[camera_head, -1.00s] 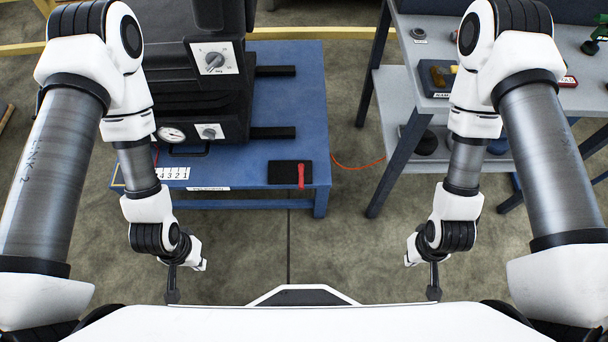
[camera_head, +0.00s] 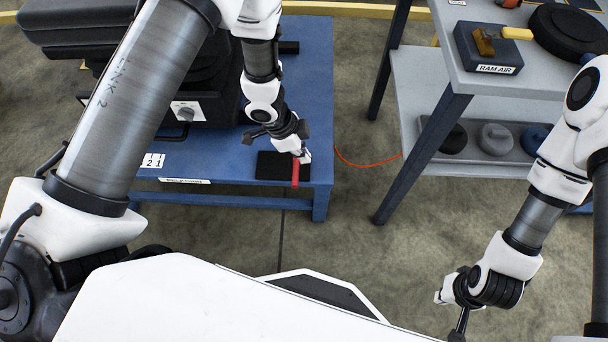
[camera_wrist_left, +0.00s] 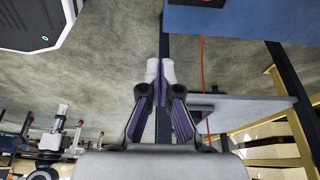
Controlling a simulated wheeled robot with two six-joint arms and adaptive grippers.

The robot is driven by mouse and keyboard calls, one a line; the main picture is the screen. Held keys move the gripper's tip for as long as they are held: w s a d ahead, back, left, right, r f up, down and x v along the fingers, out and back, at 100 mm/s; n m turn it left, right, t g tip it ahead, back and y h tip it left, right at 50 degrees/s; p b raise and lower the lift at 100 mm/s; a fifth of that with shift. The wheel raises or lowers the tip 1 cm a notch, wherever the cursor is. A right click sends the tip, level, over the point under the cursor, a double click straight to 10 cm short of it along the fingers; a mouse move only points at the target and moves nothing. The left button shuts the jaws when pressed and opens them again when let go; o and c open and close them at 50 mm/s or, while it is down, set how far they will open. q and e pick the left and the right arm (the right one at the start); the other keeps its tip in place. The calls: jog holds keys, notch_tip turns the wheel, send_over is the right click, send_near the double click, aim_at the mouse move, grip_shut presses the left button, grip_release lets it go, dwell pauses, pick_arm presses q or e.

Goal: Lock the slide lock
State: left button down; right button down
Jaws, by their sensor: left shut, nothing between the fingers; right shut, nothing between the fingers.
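The slide lock is a black plate (camera_head: 268,165) with a red handle (camera_head: 295,173), on the front right of the blue cart top. My left gripper (camera_head: 304,156) is shut and empty at the upper end of the red handle; whether it touches cannot be told. In the left wrist view its closed white fingertips (camera_wrist_left: 160,70) have nothing between them, and a small dark and red part (camera_wrist_left: 203,2) shows at the top edge. My right gripper (camera_head: 440,297) is shut, low at the right over the floor, away from the lock.
A grey shelf unit (camera_head: 470,90) stands to the right, with a RAM AIR box (camera_head: 487,48) on top. An orange cable (camera_head: 365,165) runs between them. The floor between is open.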

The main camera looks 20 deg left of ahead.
aim_at(296, 173)
pick_arm(q)
notch_tip(296, 173, down, 10)
jog(key=b, duration=0.5)
jog(key=shift+a, duration=0.25)
jog(key=shift+s, duration=0.15)
jog(key=shift+s+a+m+p, duration=0.15)
jog(key=shift+m+p, duration=0.15)
jog(key=shift+p, duration=0.25)
